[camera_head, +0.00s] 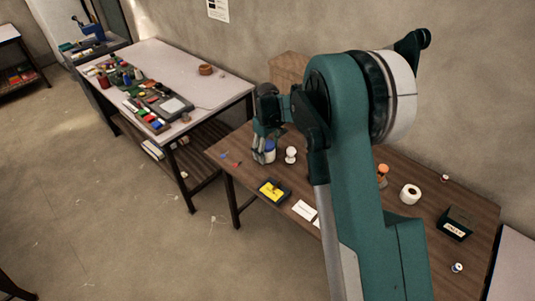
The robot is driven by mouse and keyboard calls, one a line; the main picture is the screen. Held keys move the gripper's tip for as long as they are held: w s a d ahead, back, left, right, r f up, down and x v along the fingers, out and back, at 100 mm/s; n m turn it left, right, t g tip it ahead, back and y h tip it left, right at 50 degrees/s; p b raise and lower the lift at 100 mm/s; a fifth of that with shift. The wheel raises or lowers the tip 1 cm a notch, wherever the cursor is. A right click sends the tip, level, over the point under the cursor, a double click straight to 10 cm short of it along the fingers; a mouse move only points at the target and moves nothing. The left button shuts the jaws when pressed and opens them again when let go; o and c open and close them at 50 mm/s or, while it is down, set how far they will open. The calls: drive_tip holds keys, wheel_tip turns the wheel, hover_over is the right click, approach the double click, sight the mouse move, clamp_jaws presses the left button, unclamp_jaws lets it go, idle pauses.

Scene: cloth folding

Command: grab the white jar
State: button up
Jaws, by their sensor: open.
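A small white jar with a blue top (270,154) stands near the far left end of the brown wooden table (335,205). My gripper (263,152) points down at it from above and is open. One finger is on the jar's left side and overlaps it in the picture. I cannot tell whether the finger touches it. The jar is partly hidden by the gripper. A white rounded object (291,155) stands just right of the jar, apart from the gripper.
A yellow-and-black box (272,191) and white cards (304,210) lie nearer the front edge. A white roll (410,194), an orange-topped item (383,171) and a dark box (456,223) stand to the right. My arm hides the table's middle.

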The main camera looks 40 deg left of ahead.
idle(0.4)
drive_tip(key=c, duration=1.2)
drive_tip(key=shift+r, duration=0.15)
drive_tip(key=shift+c, duration=0.2)
drive_tip(key=shift+r+p, duration=0.4)
drive_tip(key=shift+r, duration=4.45)
